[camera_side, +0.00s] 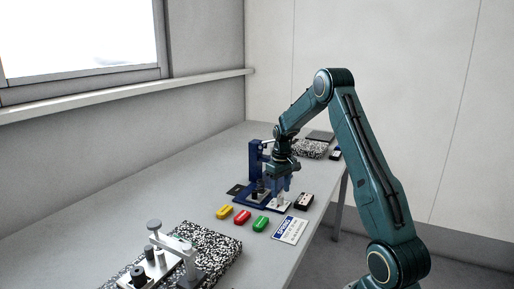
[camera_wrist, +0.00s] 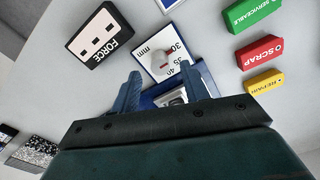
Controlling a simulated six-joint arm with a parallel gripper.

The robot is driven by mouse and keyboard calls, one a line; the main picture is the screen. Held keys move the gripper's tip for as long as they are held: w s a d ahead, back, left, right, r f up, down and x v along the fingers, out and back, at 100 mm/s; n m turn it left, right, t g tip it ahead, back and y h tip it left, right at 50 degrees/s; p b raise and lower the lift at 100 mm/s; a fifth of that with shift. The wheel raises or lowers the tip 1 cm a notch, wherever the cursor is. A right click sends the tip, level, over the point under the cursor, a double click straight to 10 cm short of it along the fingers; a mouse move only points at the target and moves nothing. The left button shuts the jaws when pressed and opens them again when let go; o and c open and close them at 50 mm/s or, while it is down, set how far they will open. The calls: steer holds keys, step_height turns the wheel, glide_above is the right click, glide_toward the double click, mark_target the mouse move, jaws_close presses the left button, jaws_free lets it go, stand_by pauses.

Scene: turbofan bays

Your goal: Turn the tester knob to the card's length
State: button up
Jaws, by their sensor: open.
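The spring tester is blue, with an upright column (camera_side: 255,160) in the side view. Its knob (camera_wrist: 159,63) is pale and round on a white dial plate marked in mm, with 30, 35 and 40 readable, in the wrist view. My gripper (camera_wrist: 160,69) is open, with one finger on each side of the knob's area; whether they touch it I cannot tell. In the side view my gripper (camera_side: 281,192) hangs low over the tester's front. The card (camera_side: 290,229) lies flat on the table with a blue header; its length text is too small to read.
A black FORCE display (camera_wrist: 100,36) lies beside the dial. Green SERVICEABLE (camera_wrist: 250,12), red SCRAP (camera_wrist: 259,52) and yellow REPAIR (camera_wrist: 265,82) blocks lie to the right. A grey fixture (camera_side: 160,262) on a speckled block stands at the near left. The left tabletop is clear.

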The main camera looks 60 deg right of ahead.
mark_target(280, 197)
step_height(280, 197, up, 10)
stand_by(0.5)
steer(key=shift+r, duration=0.1)
steer(key=s+a+r+n+t, duration=0.1)
steer(key=a+r, duration=0.3)
steer(key=a, duration=0.3)
steer(key=s+a+r+t+h, duration=0.1)
steer(key=s+a+r, duration=0.1)
steer(key=a+r, duration=0.35)
steer(key=s+a+r+n, duration=0.1)
steer(key=a+r, duration=0.1)
steer(key=a, duration=0.6)
steer(key=s+a+f+n+t+y, duration=0.1)
steer(key=s+a+n+t, duration=0.1)
steer(key=s+a, duration=1.2)
steer(key=shift+s+f+t, duration=0.25)
steer(key=shift+s+t, duration=0.25)
steer(key=shift+t, duration=0.3)
